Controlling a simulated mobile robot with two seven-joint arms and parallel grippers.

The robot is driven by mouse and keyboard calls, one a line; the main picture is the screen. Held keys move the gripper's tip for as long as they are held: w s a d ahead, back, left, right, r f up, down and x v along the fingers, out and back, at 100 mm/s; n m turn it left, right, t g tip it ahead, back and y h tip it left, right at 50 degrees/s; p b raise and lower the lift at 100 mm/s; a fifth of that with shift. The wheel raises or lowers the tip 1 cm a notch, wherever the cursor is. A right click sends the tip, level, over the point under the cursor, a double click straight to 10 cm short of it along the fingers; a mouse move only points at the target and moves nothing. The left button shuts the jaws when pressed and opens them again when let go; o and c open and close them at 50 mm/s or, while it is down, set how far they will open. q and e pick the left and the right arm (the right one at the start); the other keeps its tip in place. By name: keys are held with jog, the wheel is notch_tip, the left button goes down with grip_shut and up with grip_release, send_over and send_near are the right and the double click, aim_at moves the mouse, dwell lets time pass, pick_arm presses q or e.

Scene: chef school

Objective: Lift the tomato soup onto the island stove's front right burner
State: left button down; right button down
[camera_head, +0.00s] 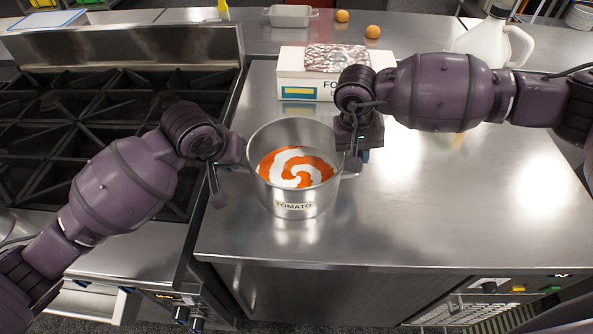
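The tomato soup is a steel pot (292,208) labelled TOMATO, with an orange and white swirl of soup inside. It stands upright on the steel counter, right of the stove. My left gripper (228,178) is at the pot's left side, its fingers spread apart near the rim. My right gripper (353,158) is at the pot's right side by the handle (350,174); its fingers are partly hidden, so its grip is unclear. The island stove (110,58) is at the left with dark grates. My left arm covers part of its front right area.
A white box (292,62) with a foil-like top stands behind the pot. A white jug (484,42), two orange round items (372,31) and a small grey tray (290,16) are farther back. The counter (470,210) is clear at right.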

pick_arm(q)
jog(key=shift+r, duration=0.15)
pick_arm(e)
jog(key=shift+w+r, duration=0.1)
jog(key=shift+r, duration=0.1)
dwell(0.3)
